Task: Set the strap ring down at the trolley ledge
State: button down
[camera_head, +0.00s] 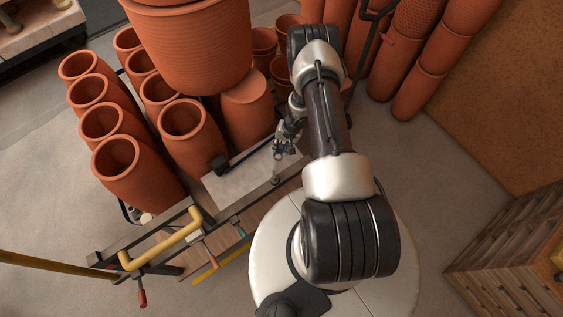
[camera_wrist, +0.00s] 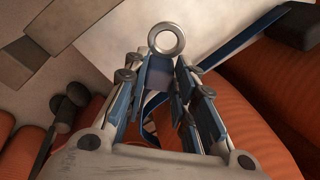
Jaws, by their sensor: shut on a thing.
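The strap ring (camera_wrist: 166,39) is a round metal ring, standing out at the fingertips of my gripper (camera_wrist: 160,72). The fingers are closed on a blue-grey piece just below the ring. In the head view my gripper (camera_head: 284,146) is above the right end of a pale flat surface (camera_head: 238,187), seemingly the trolley ledge. The ring is too small there to make out surely. A dark blue strap (camera_head: 250,152) runs from a black block (camera_head: 220,164) towards my gripper. It also crosses behind the fingers in the wrist view (camera_wrist: 245,42). The gap between ring and surface cannot be judged.
Several terracotta pots (camera_head: 120,160) stand left of and behind the pale surface, with a large pot (camera_head: 190,50) above. A metal rail with a yellow handle (camera_head: 165,242) runs along the front. A wooden crate (camera_head: 515,255) stands at lower right.

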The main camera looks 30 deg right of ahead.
aim_at(281, 153)
jog(key=shift+s+d+b+x, duration=0.15)
jog(key=shift+b+x, duration=0.65)
jog(key=shift+x, duration=0.05)
jog(key=shift+s+d+b+x, duration=0.1)
jog(key=shift+d+b+x, duration=0.05)
jog(key=shift+b+x, duration=0.7)
jog(key=shift+s+d+b+x, duration=0.15)
jog(key=shift+b+x, duration=0.6)
jog(key=shift+x, duration=0.15)
jog(key=shift+f+b, duration=0.55)
jog(key=shift+f, duration=0.05)
jog(key=c, duration=1.2)
grip_release()
jog(key=shift+c, duration=0.2)
jog(key=shift+o, duration=0.2)
jog(key=o, duration=0.4)
jog(key=shift+o, duration=0.2)
jog(key=shift+r, duration=0.1)
jog(key=shift+p+v, duration=0.95)
jog(key=shift+v, duration=1.95)
